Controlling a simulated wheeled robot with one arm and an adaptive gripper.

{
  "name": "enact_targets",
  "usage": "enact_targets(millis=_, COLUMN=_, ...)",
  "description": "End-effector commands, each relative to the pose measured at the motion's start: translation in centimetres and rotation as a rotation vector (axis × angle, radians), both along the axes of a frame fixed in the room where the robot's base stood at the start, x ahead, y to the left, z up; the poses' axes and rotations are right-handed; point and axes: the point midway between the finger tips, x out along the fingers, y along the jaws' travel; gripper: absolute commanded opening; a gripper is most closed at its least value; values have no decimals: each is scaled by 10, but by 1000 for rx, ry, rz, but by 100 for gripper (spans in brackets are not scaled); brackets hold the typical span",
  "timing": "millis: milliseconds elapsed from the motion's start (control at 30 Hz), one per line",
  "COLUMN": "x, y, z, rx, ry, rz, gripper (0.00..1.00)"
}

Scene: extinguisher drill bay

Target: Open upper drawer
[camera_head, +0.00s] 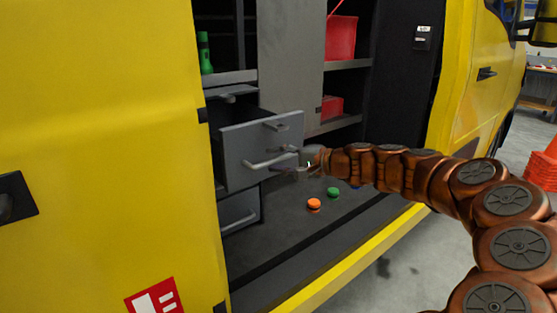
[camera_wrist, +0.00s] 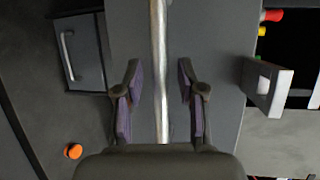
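A grey drawer (camera_head: 235,150) stands pulled out of the cabinet in the yellow van, its open top showing a dark inside. It sits above a lower grey drawer (camera_head: 238,212). Its bar handle (camera_head: 265,163) runs across the front and shows as a pale upright bar (camera_wrist: 159,60) in the wrist view. My gripper (camera_head: 292,160) is at this drawer front. In the wrist view my gripper (camera_wrist: 160,95) is open, one finger on each side of the bar, with gaps on both sides. The lower drawer's handle (camera_wrist: 67,55) shows at the left there.
An orange button (camera_head: 314,203) and a green button (camera_head: 333,192) are on the dark van floor right of the drawers. Red bins (camera_head: 341,38) stand on shelves behind. A green bottle-like thing (camera_head: 205,53) stands above the drawers. The yellow door sill (camera_head: 350,255) runs along the front.

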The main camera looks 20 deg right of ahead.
Motion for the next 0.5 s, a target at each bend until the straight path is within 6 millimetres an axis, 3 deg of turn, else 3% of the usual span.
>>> enact_targets(millis=267, x=-2, y=-2, z=1, rx=0, ry=-1, rz=-1, gripper=39)
enact_targets(millis=500, x=-21, y=-21, z=6, rx=-1, ry=-2, rz=-6, gripper=39)
